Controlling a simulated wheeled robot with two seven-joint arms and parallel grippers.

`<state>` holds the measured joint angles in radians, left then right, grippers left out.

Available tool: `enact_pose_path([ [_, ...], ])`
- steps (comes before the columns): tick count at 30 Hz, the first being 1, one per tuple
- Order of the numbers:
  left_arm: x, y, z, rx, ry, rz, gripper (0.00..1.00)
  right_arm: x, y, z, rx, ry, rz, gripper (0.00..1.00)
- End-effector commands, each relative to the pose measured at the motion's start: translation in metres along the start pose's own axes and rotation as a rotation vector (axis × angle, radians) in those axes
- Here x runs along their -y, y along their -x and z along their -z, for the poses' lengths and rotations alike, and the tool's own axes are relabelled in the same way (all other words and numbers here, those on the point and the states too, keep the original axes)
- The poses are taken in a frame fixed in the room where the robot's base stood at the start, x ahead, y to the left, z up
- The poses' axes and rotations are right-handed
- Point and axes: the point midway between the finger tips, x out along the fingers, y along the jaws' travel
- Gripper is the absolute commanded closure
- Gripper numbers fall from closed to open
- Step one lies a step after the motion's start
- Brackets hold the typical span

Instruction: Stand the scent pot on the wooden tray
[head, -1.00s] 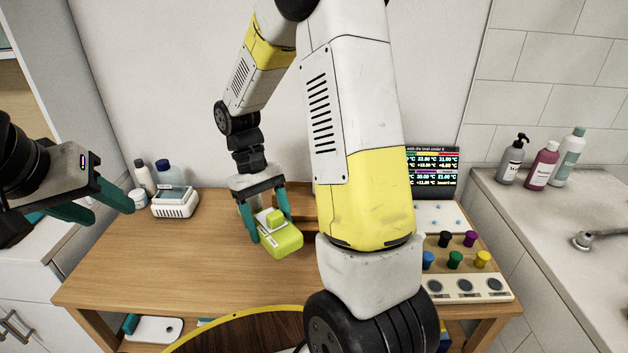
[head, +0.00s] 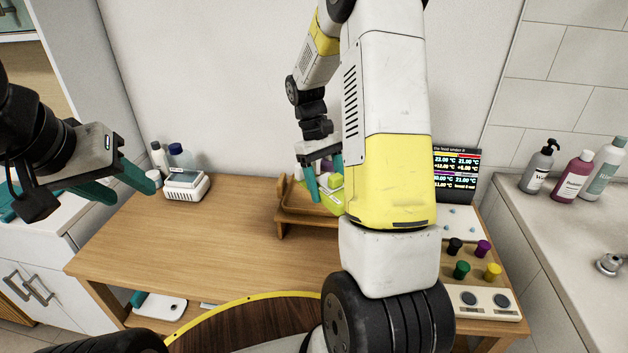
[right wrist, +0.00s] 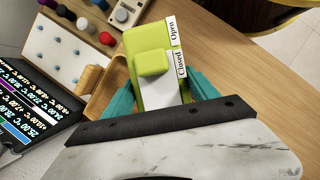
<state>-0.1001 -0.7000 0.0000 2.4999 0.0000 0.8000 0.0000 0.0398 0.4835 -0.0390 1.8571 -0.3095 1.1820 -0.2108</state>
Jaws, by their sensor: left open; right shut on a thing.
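The scent pot (head: 333,196) is a lime-green block with a raised square knob and a white face. My right gripper (head: 326,187) is shut on it and holds it over or beside the wooden tray (head: 291,210). My forearm hides much of the pot and tray in the head view. In the right wrist view, the pot (right wrist: 150,66) lies between the teal fingers, with "Open" and "Closed" labels on its side. The tray's edge (right wrist: 98,92) shows to its left. My left gripper (head: 133,192) is open and empty, left of the table.
A white device (head: 184,188) and bottles stand at the table's back left. A display (head: 458,172) and a panel of coloured knobs (head: 470,268) are on the right. Purple and other items show behind the tray. The table's left middle (head: 200,230) is clear.

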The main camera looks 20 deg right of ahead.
Motion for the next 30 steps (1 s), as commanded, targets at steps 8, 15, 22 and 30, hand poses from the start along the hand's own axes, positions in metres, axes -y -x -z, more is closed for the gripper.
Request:
enact_pose_path([
  [8, 0.000, 0.000, 0.000, 0.000, 0.000, 0.000, 0.53, -0.012, -0.009, 0.006, 0.003, 0.001, 0.001, 0.81],
  [15, 0.000, 0.000, 0.000, 0.000, 0.000, 0.000, 0.53, -0.012, -0.033, 0.016, 0.001, -0.001, 0.001, 0.81],
  [22, 0.000, 0.000, 0.000, 0.000, 0.000, 0.000, 0.53, -0.012, -0.033, 0.016, 0.000, 0.000, 0.000, 0.81],
  [30, 0.000, 0.000, 0.000, 0.000, 0.000, 0.000, 0.53, -0.012, -0.041, 0.020, 0.000, 0.000, 0.000, 0.81],
])
